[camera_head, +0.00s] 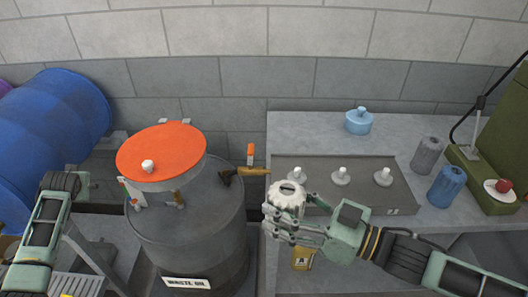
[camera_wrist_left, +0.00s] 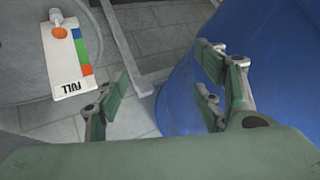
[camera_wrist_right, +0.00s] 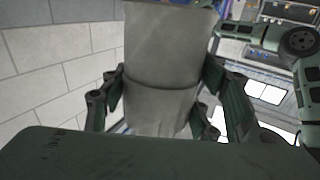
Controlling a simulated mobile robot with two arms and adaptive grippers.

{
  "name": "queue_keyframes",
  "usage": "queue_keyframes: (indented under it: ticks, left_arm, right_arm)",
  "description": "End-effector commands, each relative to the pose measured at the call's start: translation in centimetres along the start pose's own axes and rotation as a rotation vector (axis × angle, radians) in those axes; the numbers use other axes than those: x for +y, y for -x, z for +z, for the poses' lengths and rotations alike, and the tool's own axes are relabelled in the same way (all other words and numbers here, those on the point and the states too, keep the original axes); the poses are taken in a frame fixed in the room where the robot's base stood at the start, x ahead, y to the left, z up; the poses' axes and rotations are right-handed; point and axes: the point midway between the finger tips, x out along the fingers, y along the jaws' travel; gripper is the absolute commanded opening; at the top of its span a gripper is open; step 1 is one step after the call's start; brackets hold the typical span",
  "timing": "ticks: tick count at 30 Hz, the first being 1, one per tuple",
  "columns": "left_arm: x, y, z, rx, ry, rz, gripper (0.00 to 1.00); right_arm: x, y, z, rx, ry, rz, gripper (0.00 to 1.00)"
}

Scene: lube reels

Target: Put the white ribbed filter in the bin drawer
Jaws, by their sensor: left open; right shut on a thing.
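The white ribbed filter (camera_head: 287,191) is in my right gripper (camera_head: 283,213), raised in front of the grey box with knobs in the head view. In the right wrist view the filter (camera_wrist_right: 170,80) is a pale grey cylinder between the fingers (camera_wrist_right: 168,95), which close on it from both sides. My left gripper (camera_head: 64,183) is at the far left, between the blue drum and the grey drum. In the left wrist view its fingers (camera_wrist_left: 160,103) are apart with nothing between them. I cannot make out a bin drawer for certain in any view.
A grey waste oil drum (camera_head: 190,245) with an orange disc (camera_head: 162,150) stands left of the bench (camera_head: 290,130). The bench holds a grey box (camera_head: 370,200) with white knobs, a light blue jug (camera_head: 359,122), a grey canister (camera_head: 428,154) and a blue canister (camera_head: 446,186). A blue drum (camera_head: 50,130) lies left.

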Motion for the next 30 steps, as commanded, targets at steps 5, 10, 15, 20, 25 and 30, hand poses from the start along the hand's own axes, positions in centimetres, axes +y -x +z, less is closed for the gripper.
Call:
queue_keyframes:
  ticks: [5, 10, 15, 20, 25, 30]
  left_arm:
    - [1.6, 5.2, -9.9, 0.088, 0.088, 0.084, 0.62]
    - [3.9, 11.5, -17.6, 0.157, 0.142, 0.192, 0.62]
    - [7.8, 18.7, -23.6, 0.209, 0.153, 0.331, 0.62]
    - [13.0, 26.0, -27.0, 0.235, 0.116, 0.484, 0.62]
    - [19.2, 34.0, -28.2, 0.238, 0.028, 0.650, 0.62]
    - [25.3, 42.0, -27.0, 0.216, -0.110, 0.804, 0.62]
  right_arm:
    - [0.0, 0.0, -0.1, 0.002, 0.001, -0.001, 0.22]
    - [0.0, 0.0, -0.1, 0.002, 0.001, -0.001, 0.22]
    - [0.0, 0.0, -0.1, 0.002, 0.001, -0.001, 0.22]
    - [0.0, 0.0, -0.1, 0.002, 0.001, -0.001, 0.22]
    - [0.0, 0.0, -0.1, 0.002, 0.001, -0.001, 0.22]
    - [0.0, 0.0, -0.1, 0.002, 0.001, -0.001, 0.22]
